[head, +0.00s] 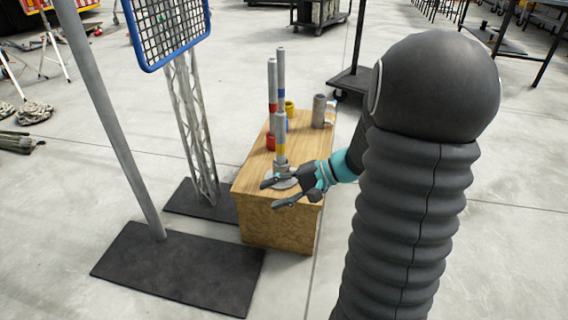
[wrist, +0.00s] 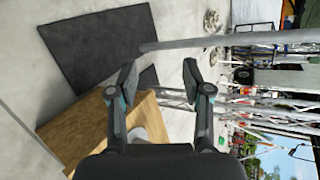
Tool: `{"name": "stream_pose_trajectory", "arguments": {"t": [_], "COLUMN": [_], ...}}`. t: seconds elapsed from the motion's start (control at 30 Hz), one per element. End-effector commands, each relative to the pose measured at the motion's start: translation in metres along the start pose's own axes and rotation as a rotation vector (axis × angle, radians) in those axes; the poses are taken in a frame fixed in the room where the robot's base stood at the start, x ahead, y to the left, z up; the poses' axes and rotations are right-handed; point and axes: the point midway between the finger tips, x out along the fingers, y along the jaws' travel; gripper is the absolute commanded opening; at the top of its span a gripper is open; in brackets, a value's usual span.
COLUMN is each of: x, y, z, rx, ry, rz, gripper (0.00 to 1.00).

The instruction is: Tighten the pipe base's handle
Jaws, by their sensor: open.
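A grey pipe (head: 281,125) with a yellow band stands upright near the front edge of a wooden box (head: 255,190). Its round grey base (head: 284,181) sits on the box top and is partly hidden by my gripper. I cannot make out the base's handle clearly. My gripper (head: 271,194) is open, with nothing between its fingers, in front of and beside the base. I cannot tell whether it touches the base. In the wrist view the open fingers (wrist: 159,78) point past the corner of the box (wrist: 85,135).
Two more upright pipes, one with a red band (head: 272,85) and one with a blue band (head: 281,70), stand behind. A grey cylinder (head: 319,110) and a yellow one stand farther back. A metal pole (head: 115,130) and truss stand (head: 190,125) rise at left on dark plates.

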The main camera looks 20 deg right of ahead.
Motion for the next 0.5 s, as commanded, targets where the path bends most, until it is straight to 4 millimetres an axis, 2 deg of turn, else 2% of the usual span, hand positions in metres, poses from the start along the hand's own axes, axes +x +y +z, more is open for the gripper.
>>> {"name": "stream_pose_trajectory", "arguments": {"t": [0.03, 0.17, 0.3, 0.4, 0.5], "x": [-0.002, -0.015, -0.036, -0.053, -0.067], "y": [0.014, 0.039, 0.076, 0.106, 0.131], "z": [-0.022, -0.074, -0.129, -0.16, -0.182], "rx": [0.045, 0.123, 0.192, 0.229, 0.255], "ry": [0.023, 0.104, 0.224, 0.315, 0.394], "rz": [-0.07, -0.253, -0.434, -0.54, -0.616], "gripper": [0.49, 0.49, 0.49, 0.49, 0.49]}}
